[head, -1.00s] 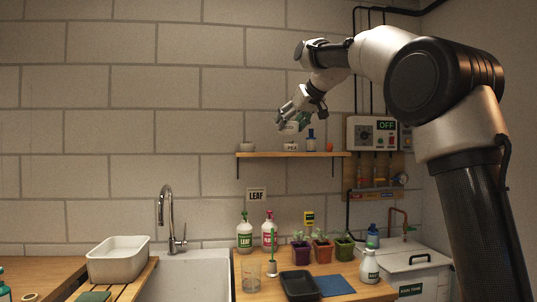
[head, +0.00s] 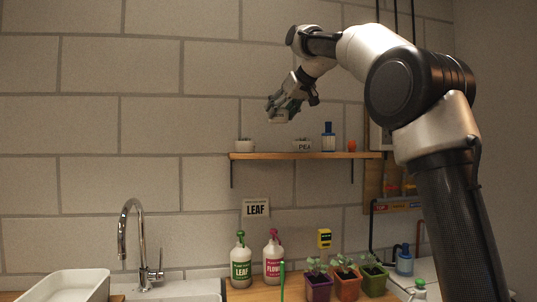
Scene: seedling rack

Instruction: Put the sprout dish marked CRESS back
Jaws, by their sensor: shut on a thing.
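My gripper (head: 286,107) is shut on a small pale dish (head: 278,117), held in the air above the wooden shelf (head: 275,156). The fingers cover part of the dish, and I cannot read a mark on it. On the shelf, a small white dish (head: 245,145) stands at the left end. Another white dish, marked PEA (head: 302,146), stands near the middle. The held dish is above and apart from the bare stretch of shelf between these two.
A blue bottle (head: 328,138) and an orange round thing (head: 352,146) stand right of the PEA dish.

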